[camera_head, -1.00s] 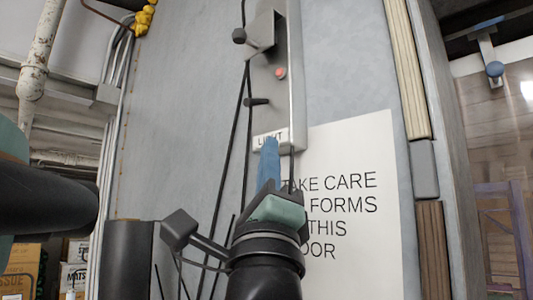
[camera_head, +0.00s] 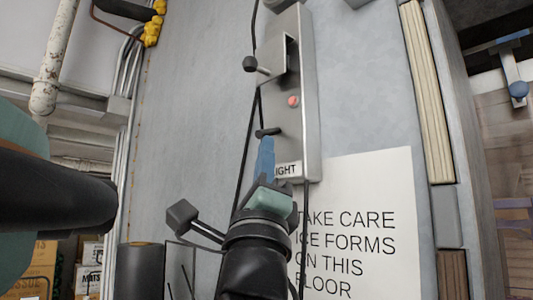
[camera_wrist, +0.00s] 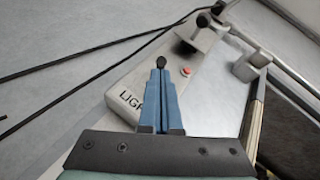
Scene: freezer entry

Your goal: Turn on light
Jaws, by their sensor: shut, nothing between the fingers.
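A grey metal switch box (camera_head: 309,135) is fixed upright on the pale wall panel. It carries a white label (camera_head: 288,169), partly covered by my gripper, that reads LIGHT in the wrist view (camera_wrist: 131,98). A small black lever (camera_head: 267,132) sticks out of the box, below a red button or lamp (camera_head: 293,101). My gripper (camera_head: 266,142) has its blue fingers shut and empty, pointing up with the tips just under the lever. In the wrist view the lever's round end (camera_wrist: 161,62) appears right at the fingertips (camera_wrist: 160,70). I cannot tell whether they touch.
A larger lever with a black knob (camera_head: 250,64) stands out from a bracket higher on the box. Black cables hang beside and behind my gripper. A white warning sign (camera_head: 362,235) is on the wall to the lower right. Boxes (camera_head: 40,270) stand at the lower left.

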